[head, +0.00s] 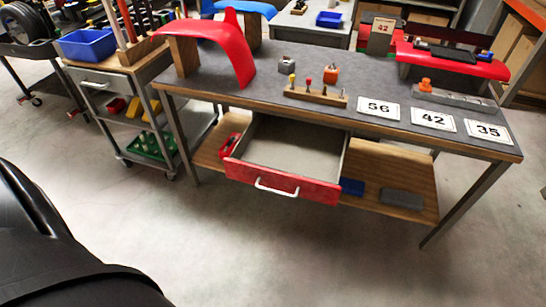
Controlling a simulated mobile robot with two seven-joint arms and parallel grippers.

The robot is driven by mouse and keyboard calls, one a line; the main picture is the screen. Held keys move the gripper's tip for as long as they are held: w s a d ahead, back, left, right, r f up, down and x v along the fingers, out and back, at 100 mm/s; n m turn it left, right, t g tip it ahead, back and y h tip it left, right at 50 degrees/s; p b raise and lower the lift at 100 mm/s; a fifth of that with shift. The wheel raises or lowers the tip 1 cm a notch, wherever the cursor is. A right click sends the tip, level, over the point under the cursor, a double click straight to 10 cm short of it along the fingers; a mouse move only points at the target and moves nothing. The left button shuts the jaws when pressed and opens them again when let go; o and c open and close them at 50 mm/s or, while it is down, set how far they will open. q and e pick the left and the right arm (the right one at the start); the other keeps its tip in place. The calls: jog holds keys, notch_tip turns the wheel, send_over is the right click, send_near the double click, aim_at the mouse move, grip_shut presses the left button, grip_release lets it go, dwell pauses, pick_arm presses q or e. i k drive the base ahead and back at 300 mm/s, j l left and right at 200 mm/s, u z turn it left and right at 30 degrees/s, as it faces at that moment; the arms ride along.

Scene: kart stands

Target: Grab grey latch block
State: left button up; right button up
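A small grey block (286,65) with a small knob or latch on top stands on the grey workbench top (225,85), behind a wooden peg strip. A similar-sized orange block (330,75) stands to its right. A flatter grey block (402,199) lies on the bench's lower wooden shelf. I cannot tell for certain which grey block is the latch block. Neither of my grippers shows in the head view.
The red-fronted drawer (283,182) is pulled out and looks empty. The peg strip (315,96) holds several small pegs. Number cards (433,118) lie at right. A red curved panel (235,50) stands at left. A cart with a blue bin (87,44) stands beside the bench. Floor in front is clear.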

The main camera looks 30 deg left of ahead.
aim_at(286, 69)
jog(key=j+z, duration=0.45)
jog(key=j, duration=0.85)
jog(key=i, duration=0.05)
